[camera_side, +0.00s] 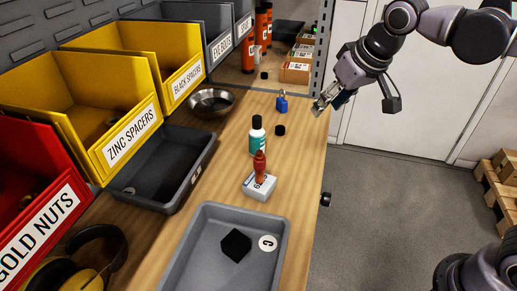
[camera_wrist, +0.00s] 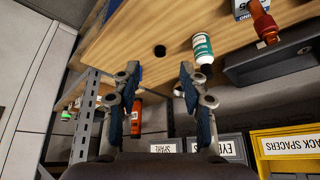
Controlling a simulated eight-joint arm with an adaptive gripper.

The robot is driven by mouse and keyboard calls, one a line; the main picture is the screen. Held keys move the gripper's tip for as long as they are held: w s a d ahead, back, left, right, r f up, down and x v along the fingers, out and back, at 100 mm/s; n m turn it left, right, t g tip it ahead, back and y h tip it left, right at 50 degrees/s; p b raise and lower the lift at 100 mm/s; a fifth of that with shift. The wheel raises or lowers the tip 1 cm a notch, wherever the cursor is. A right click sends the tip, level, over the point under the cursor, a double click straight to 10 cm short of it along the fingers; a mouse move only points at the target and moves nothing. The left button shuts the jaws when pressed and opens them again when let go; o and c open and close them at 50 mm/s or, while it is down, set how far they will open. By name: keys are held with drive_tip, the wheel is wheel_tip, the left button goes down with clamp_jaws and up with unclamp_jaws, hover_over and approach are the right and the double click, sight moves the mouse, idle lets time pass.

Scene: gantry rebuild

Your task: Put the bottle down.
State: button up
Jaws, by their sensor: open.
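A white and teal bottle (camera_side: 257,140) with a black cap stands upright on the wooden bench (camera_side: 228,178). It also shows in the wrist view (camera_wrist: 203,48), just beyond one fingertip and apart from it. My gripper (camera_side: 321,106) is at the right edge of the bench, to the right of the bottle and farther from the side camera. In the wrist view my gripper (camera_wrist: 160,72) has its two blue-padded fingers spread, with nothing between them.
A black disc (camera_side: 280,130) and a blue padlock (camera_side: 282,102) lie near the bottle. A red-handled object (camera_side: 260,166) is at a white box (camera_side: 259,187). Grey trays (camera_side: 283,222), a metal bowl (camera_side: 211,101) and labelled bins (camera_side: 128,140) crowd the left; a metal upright (camera_side: 322,45) stands behind.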

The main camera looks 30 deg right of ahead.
drive_tip(key=s+d+f+t, duration=0.1)
drive_tip(key=s+d+f, duration=0.7)
drive_tip(key=s+f, duration=0.2)
drive_tip(key=shift+s+t, duration=0.3)
drive_tip(key=shift+s, duration=0.05)
idle(0.6)
